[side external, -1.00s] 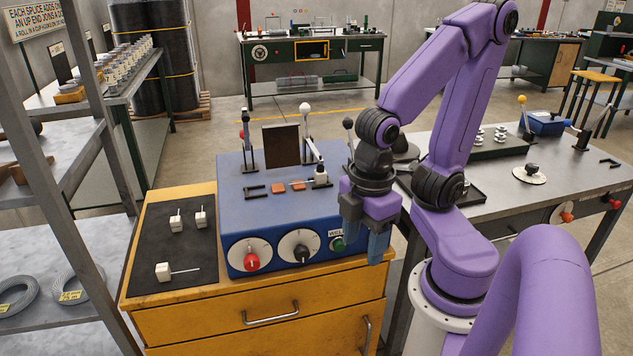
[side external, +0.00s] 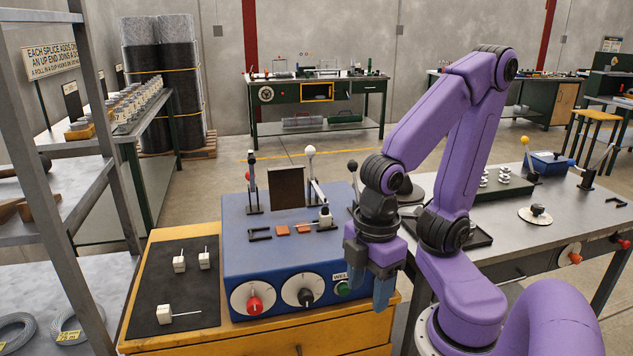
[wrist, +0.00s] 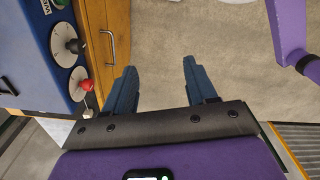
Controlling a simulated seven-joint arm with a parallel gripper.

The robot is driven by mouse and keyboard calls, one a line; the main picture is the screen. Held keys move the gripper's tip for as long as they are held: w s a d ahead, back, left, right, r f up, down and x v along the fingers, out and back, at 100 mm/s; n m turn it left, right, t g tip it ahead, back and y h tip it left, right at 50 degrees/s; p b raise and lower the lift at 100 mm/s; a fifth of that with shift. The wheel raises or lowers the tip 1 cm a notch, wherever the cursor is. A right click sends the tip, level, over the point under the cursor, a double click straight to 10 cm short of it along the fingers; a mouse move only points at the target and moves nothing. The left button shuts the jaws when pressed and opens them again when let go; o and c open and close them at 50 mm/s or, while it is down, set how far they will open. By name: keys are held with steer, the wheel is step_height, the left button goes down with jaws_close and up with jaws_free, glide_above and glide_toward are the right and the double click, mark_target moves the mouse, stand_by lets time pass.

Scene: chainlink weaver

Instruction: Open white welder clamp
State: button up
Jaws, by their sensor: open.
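The blue welder (side external: 285,245) stands on a yellow cabinet. A white ball knob (side external: 310,150) tops an upright post at its back right; I take this as the white clamp's handle. An arm runs from that post down to a small pale block (side external: 325,216) on the welder top. My gripper (side external: 376,292) hangs fingers-down off the welder's front right corner, beside the green button (side external: 343,288), clear of the white knob. Its blue fingers are apart and empty in the wrist view (wrist: 158,70), over bare floor. The white clamp is out of the wrist view.
A black-knobbed lever (side external: 252,160) stands at the welder's back left, with a dark upright plate (side external: 287,188) between the posts. Copper-coloured pieces (side external: 283,230) lie on top. A black mat (side external: 177,285) with white-block parts is left. A grey table (side external: 560,205) is right.

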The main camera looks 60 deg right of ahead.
steer(key=shift+o, duration=0.2)
steer(key=w+r+m+y, duration=0.1)
steer(key=w+r+m, duration=0.45)
steer(key=w, duration=0.95)
steer(key=w+d+r+m+t, duration=0.2)
steer(key=w+d+r, duration=0.5)
steer(key=w+d, duration=0.3)
steer(key=w+d+r+m+t, duration=0.1)
steer(key=w+d+r, duration=0.15)
steer(key=d, duration=0.45)
steer(key=w+d+r+m, duration=0.2)
steer(key=w+d, duration=0.2)
steer(key=d, duration=0.3)
steer(key=s+d+r+m+t+h, duration=0.1)
steer(key=s+d+r, duration=0.1)
steer(key=d, duration=0.6)
steer(key=s+d+r+m, duration=0.1)
steer(key=d+r, duration=0.1)
steer(key=d, duration=0.6)
steer(key=x, duration=1.1)
steer(key=d+x, duration=0.1)
steer(key=x, duration=0.4)
steer(key=shift+w+a+f, duration=0.1)
steer(key=shift+w+f, duration=0.2)
steer(key=shift+w, duration=0.1)
jaws_close()
